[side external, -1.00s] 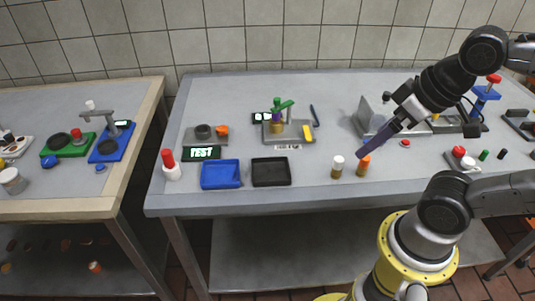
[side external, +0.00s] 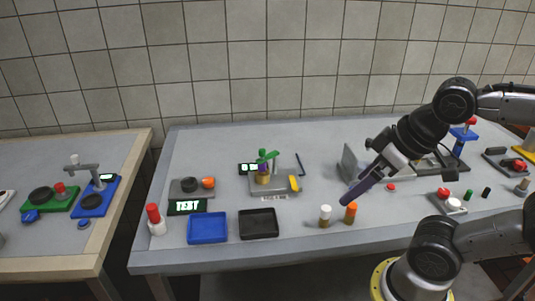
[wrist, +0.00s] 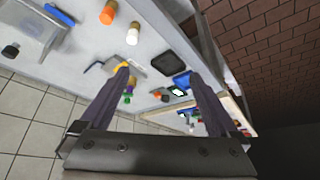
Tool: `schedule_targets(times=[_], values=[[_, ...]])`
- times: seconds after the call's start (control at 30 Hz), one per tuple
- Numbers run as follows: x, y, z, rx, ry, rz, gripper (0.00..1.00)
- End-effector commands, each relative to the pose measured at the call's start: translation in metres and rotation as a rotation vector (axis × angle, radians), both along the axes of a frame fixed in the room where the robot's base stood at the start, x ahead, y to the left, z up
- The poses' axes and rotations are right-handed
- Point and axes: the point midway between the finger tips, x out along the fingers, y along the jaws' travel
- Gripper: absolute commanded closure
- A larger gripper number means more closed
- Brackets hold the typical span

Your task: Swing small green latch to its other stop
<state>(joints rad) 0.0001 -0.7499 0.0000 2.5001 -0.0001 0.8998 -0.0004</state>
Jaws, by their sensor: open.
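White-capped (side external: 325,212) and orange-capped (side external: 350,209) bottles stand near my fingertips. A black tray (side external: 242,235) and a blue tray (side external: 193,240) lie in front of the plate. A yellow piece (side external: 294,183) sits on the plate's right side. A grey upright panel (side external: 349,163) stands to its right.

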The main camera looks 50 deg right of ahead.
Motion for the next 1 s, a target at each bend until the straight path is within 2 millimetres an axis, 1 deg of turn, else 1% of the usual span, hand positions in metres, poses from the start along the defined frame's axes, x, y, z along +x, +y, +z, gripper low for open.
schedule_targets(times=[0.03,0.13,0.2,0.27,0.33,0.47,0.5,0.57,0.6,0.67,0.7,0.83,0.9,0.97,1.0], values=[[0.000,0.000,0.000,-0.003,0.000,0.006,0.14],[-0.002,0.000,-0.001,-0.032,0.008,0.059,0.32],[-0.006,0.000,-0.002,-0.075,0.029,0.144,0.44],[-0.005,0.000,0.008,-0.126,0.029,0.244,0.44],[0.001,0.000,0.029,-0.200,0.021,0.383,0.44],[0.025,-0.002,0.070,-0.332,0.052,0.652,0.44],[0.035,-0.003,0.082,-0.369,0.065,0.735,0.44],[0.053,-0.006,0.100,-0.420,0.089,0.857,0.44],[0.066,-0.008,0.111,-0.451,0.106,0.937,0.44],[0.086,-0.012,0.124,-0.487,0.131,1.047,0.44],[0.099,-0.014,0.131,-0.508,0.146,1.115,0.44],[0.144,-0.025,0.146,-0.551,0.191,1.311,0.44],[0.169,-0.031,0.149,-0.564,0.213,1.402,0.44],[0.190,-0.038,0.149,-0.567,0.231,1.469,0.44],[0.204,-0.043,0.146,-0.566,0.243,1.512,0.44]])
